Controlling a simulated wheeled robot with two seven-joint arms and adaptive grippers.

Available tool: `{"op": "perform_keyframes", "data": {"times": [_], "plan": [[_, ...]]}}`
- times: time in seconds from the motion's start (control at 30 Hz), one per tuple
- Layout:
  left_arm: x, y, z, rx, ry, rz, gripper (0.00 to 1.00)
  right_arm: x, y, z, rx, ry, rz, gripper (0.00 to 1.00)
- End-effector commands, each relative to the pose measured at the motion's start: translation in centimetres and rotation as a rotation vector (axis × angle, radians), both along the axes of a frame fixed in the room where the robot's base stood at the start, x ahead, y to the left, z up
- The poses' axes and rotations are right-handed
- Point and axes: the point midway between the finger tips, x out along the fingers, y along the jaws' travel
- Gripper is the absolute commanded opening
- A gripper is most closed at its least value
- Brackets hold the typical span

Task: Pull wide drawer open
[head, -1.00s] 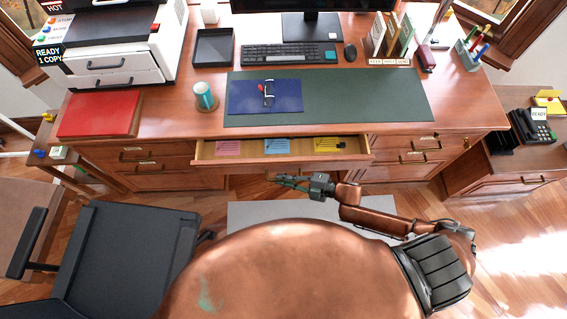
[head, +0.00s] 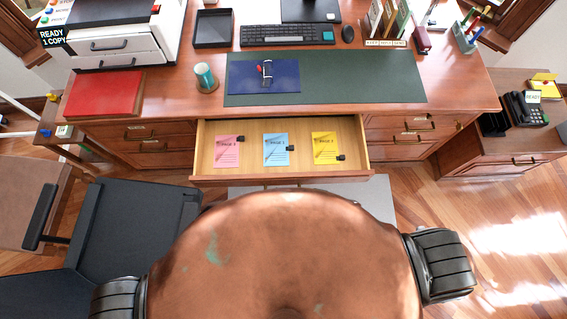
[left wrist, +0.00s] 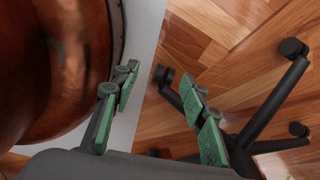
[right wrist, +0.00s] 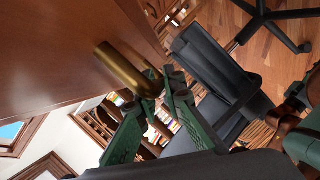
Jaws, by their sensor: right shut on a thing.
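The wide drawer (head: 208,150) in the middle of the desk is pulled well out. In the right wrist view my right gripper (right wrist: 170,88) is shut on a brass handle (right wrist: 128,68) on a wooden front. My left gripper (left wrist: 158,90) is open and empty, above the floor beside my copper body. Both grippers are hidden in the head view.
The desk top carries a green mat (head: 360,85), a blue folder (head: 245,80), a red book (head: 104,93) and a teal cup (head: 205,76). A dark chair (head: 135,225) stands at the left, close to my body. Open floor (head: 480,225) lies to the right.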

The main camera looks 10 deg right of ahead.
Motion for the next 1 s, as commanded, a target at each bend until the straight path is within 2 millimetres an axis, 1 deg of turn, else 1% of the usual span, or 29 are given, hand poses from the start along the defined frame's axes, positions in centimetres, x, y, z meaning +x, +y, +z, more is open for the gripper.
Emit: {"op": "perform_keyframes", "data": {"times": [0.03, 0.23, 0.27, 0.5, 0.83, 0.93, 1.0], "plan": [[-0.1, 0.0, 0.0, 0.000, 0.002, 0.001, 0.40, 0.0, 0.1, 0.3, 0.006, -0.004, 0.002, 0.00], [-0.5, 0.0, 0.0, 0.001, 0.006, 0.002, 0.40, 0.0, 0.1, 0.3, 0.007, -0.003, 0.001, 0.00], [-0.5, 0.0, 0.0, 0.001, 0.006, 0.002, 0.40, 0.0, 0.1, 0.3, 0.007, -0.003, 0.001, 0.10], [-0.5, 0.0, 0.0, 0.001, 0.006, 0.002, 0.40, 0.0, 0.0, 0.2, 0.005, -0.002, 0.000, 0.26], [-0.4, 0.3, -0.1, 0.003, 0.003, 0.002, 0.40, -0.1, -0.3, 0.1, 0.001, 0.000, -0.001, 0.27], [-0.3, 0.2, -0.1, 0.002, 0.003, 0.001, 0.40, -0.6, -1.2, 0.2, 0.000, 0.002, -0.001, 0.27], [-0.3, 0.2, -0.1, 0.001, 0.003, 0.001, 0.40, -1.1, -2.2, 0.5, -0.001, 0.002, -0.002, 0.27]]}}
